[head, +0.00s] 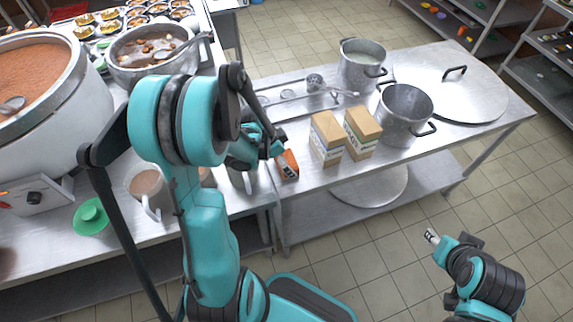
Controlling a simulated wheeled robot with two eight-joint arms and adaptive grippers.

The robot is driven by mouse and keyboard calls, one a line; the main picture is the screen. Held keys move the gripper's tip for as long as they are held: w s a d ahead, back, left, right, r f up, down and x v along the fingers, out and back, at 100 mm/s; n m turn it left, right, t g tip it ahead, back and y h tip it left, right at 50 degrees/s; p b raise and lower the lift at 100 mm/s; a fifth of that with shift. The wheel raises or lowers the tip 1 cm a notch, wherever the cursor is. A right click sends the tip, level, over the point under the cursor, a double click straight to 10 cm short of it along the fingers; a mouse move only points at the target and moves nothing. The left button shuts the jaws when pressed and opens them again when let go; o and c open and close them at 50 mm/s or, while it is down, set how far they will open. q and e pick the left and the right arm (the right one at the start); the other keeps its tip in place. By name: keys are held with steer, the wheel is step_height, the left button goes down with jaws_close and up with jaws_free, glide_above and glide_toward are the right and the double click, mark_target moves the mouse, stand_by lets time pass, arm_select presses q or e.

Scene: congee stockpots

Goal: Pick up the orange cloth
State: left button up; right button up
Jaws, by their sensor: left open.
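The orange cloth (288,166) lies on the metal table near its front left edge, as a small orange patch partly covered by my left gripper. My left gripper (277,152) is open and reaches down right at the cloth; I cannot tell whether it touches it. My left arm crosses the left middle of the view. My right gripper (433,238) is at the lower right, over the floor and away from the table. Its fingers are too small to read.
Two cartons (327,140) (361,134) stand just right of the cloth. Behind are a metal tray (290,105), two pots (363,66) (404,116) and a large lid (450,88). On the left counter are a big stockpot (55,110), a mug (146,186) and a green lid (91,216).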

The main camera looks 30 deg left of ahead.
mark_target(294, 159)
arm_select(q)
steer(key=shift+r, duration=0.1)
steer(key=c, duration=1.1)
steer(key=shift+r, duration=0.1)
steer(key=shift+r+p, duration=0.3)
steer(key=shift+r, duration=0.05)
steer(key=r+p, duration=0.1)
steer(key=r, duration=0.1)
steer(key=d+r+p, duration=0.1)
steer(key=r, duration=0.1)
steer(key=shift+s, duration=0.2)
steer(key=s+d+r+p, duration=0.1)
steer(key=d+r, duration=0.1)
steer(key=d, duration=0.1)
steer(key=s+d+r+p, duration=0.1)
steer(key=d+r, duration=0.1)
steer(key=d, duration=0.1)
steer(key=s+d+r+p, duration=0.1)
steer(key=s+d+r, duration=0.1)
steer(key=d, duration=0.2)
